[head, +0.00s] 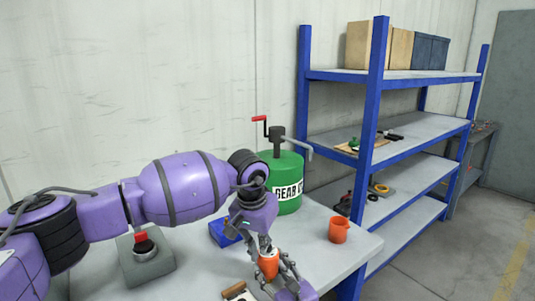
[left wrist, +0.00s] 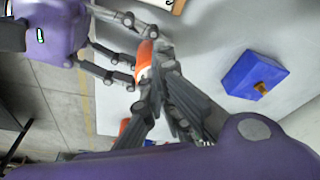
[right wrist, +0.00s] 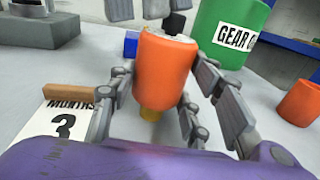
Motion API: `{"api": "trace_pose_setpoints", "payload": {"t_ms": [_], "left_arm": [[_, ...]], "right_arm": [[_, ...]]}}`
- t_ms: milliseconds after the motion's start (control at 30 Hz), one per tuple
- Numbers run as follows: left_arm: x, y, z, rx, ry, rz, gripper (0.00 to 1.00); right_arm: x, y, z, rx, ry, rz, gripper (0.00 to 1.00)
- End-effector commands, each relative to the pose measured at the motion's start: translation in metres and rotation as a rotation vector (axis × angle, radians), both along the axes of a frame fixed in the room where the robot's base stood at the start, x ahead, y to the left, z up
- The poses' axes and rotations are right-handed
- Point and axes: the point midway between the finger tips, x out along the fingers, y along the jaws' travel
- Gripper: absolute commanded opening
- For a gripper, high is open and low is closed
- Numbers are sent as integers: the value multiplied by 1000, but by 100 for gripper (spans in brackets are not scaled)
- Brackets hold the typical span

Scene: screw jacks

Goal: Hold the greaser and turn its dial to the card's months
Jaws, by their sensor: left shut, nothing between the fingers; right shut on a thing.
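The greaser is an orange cylinder (right wrist: 163,75) with a pale top face and a yellow lower end. My right gripper (right wrist: 160,95) is shut around its sides and holds it upright above the table. In the head view the greaser (head: 268,263) sits between both hands. My left gripper (left wrist: 160,72) is shut and empty, its fingers close by the greaser's top; whether they touch it I cannot tell. The dial's marks cannot be read. The card (right wrist: 62,121) reads "MONTHS 3" and stands at a wooden holder (right wrist: 80,91) left of the greaser.
A blue box (head: 222,234) lies behind the hands. A green gear oil drum with a crank (head: 286,175) stands behind, an orange cup (head: 338,230) at right. A blue shelf rack (head: 376,110) borders the table.

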Motion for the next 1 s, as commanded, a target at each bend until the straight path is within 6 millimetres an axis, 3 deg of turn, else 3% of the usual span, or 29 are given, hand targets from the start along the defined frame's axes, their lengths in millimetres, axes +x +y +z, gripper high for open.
{"api": "trace_pose_setpoints", "payload": {"t_ms": [367,800,1000], "left_arm": [[-4,4,8,-4,-6,0,0],[-4,4,57,-3,-5,0,0],[-4,4,62,-3,-2,0,0]], "right_arm": [[-1,2,0,0,1,4,11],[0,1,-1,-1,2,2,11],[0,0,-1,-1,2,1,11]]}}
